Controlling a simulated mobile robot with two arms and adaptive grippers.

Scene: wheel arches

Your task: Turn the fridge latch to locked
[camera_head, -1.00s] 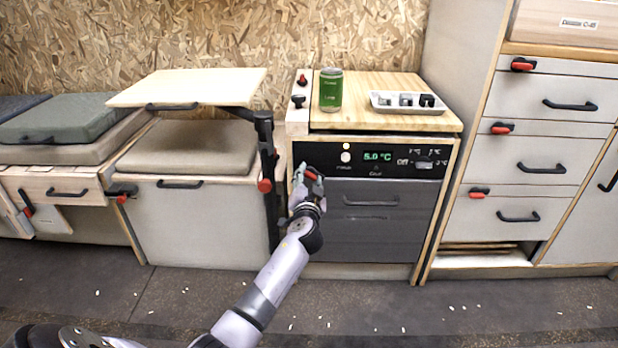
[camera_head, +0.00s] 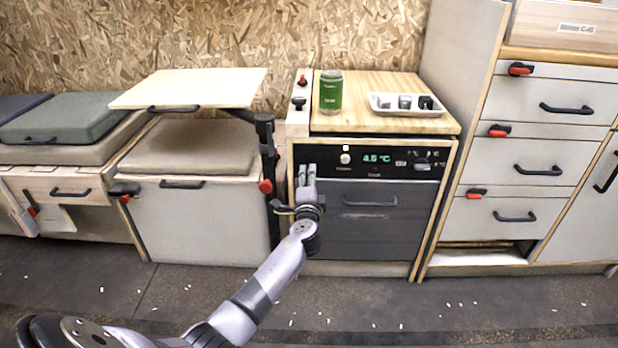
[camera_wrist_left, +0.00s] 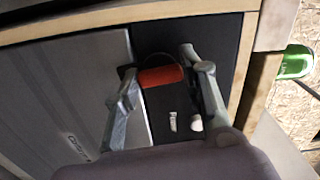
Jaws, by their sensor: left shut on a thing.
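The fridge (camera_head: 372,236) has a dark grey door under a black control panel (camera_head: 378,164). In the left wrist view, the red fridge latch (camera_wrist_left: 162,76) sits on the black strip beside the grey door (camera_wrist_left: 70,85). My left gripper (camera_wrist_left: 158,70) has one finger on each side of the latch and is shut on it. Small white marks (camera_wrist_left: 184,122) show beside the latch, too small to read. My right gripper is out of view.
A green can (camera_head: 331,92) and a white tray (camera_head: 410,111) with small dark and grey items stand on the wooden top. The folding table's dark post (camera_head: 267,150) is close on the left. Drawers (camera_head: 520,165) stand to the right. The floor in front is open.

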